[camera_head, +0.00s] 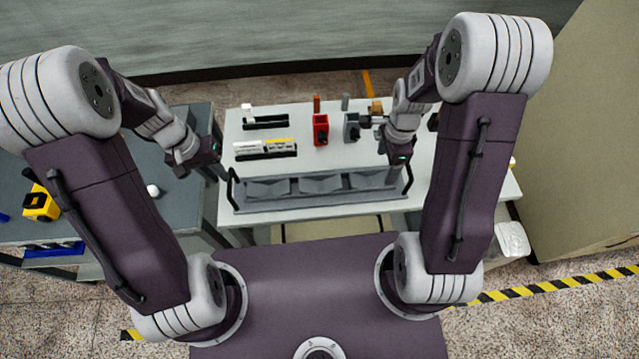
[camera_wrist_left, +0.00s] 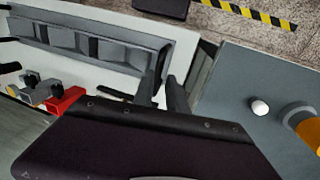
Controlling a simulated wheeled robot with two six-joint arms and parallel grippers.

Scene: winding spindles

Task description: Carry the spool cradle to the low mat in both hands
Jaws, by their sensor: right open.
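The spool cradle (camera_head: 320,203) is a long grey tray with V-shaped rests and a black upright handle at each end. It lies along the table's front edge and also shows in the left wrist view (camera_wrist_left: 75,48). My left gripper (camera_head: 217,168) is just outside its left handle (camera_head: 233,186); in the left wrist view its fingers (camera_wrist_left: 165,80) are apart, close to that handle. My right gripper (camera_head: 405,160) is open near the right handle (camera_head: 408,180). A beige flat surface (camera_head: 330,228) lies low in front of the table; I cannot tell whether it is the mat.
The white table (camera_head: 300,160) also bears a red box (camera_head: 320,128), a grey block (camera_head: 351,127) and black racks (camera_head: 266,122). A grey side table (camera_head: 180,215) at left holds a white ball (camera_head: 153,190) and a yellow item (camera_head: 40,205). A wall (camera_head: 580,140) stands at right.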

